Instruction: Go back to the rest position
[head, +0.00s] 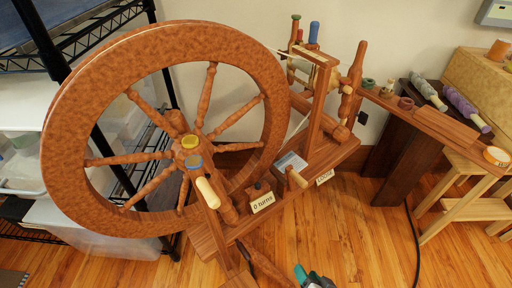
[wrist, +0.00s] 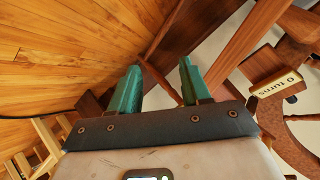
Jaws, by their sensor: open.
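My gripper (wrist: 158,88) shows in the wrist view as two green fingers standing apart, with nothing between them. In the head view only its green tip (head: 312,277) shows at the bottom edge, below the spinning wheel's base. The large wooden spinning wheel (head: 62,110) fills the left and middle of the head view. A wooden handle (head: 207,192) sticks out near its hub. My gripper appears apart from the wheel.
A black wire shelf (head: 70,45) with bins stands behind the wheel at left. At right, a wooden shelf (head: 430,118) holds spools and small pots, beside a light wooden stool (head: 465,208). A black cable (head: 412,245) lies on the floor. Wooden floor (head: 350,235) is open at the lower right.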

